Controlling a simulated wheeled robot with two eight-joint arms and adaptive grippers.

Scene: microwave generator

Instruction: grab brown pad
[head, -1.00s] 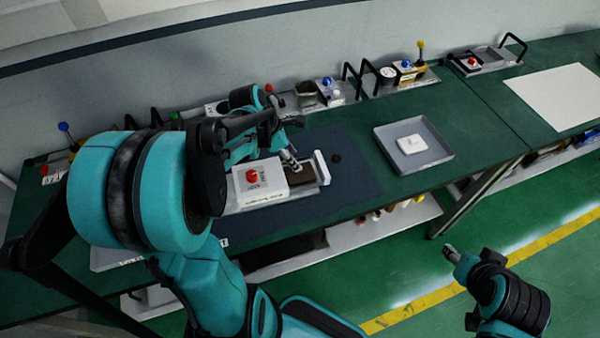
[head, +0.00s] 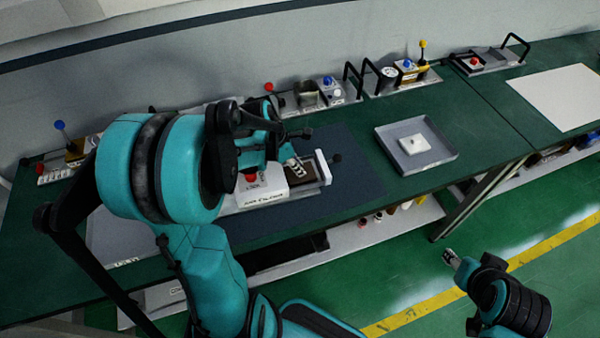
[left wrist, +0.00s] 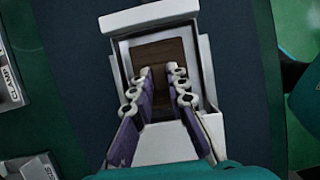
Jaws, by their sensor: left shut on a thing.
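The brown pad (head: 305,180) lies in the white and grey fixture (head: 270,198) on the dark blue mat. In the left wrist view the pad (left wrist: 158,51) sits in the white-walled slot. My left gripper (head: 295,167) reaches down over it. In the left wrist view the gripper's fingertips (left wrist: 161,73) are at the near part of the pad, shut on it with a gap between the fingers. The pad's near part is partly hidden by the fingers. My right gripper (head: 450,258) hangs over the green floor, away from the table, too small to judge.
A white box with a red button (head: 262,185) stands on the fixture just left of the pad. A grey tray (head: 444,158) with a white block (head: 415,144) lies to the right. Several button and lever boxes line the back edge. The mat (head: 355,180) is clear right of the fixture.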

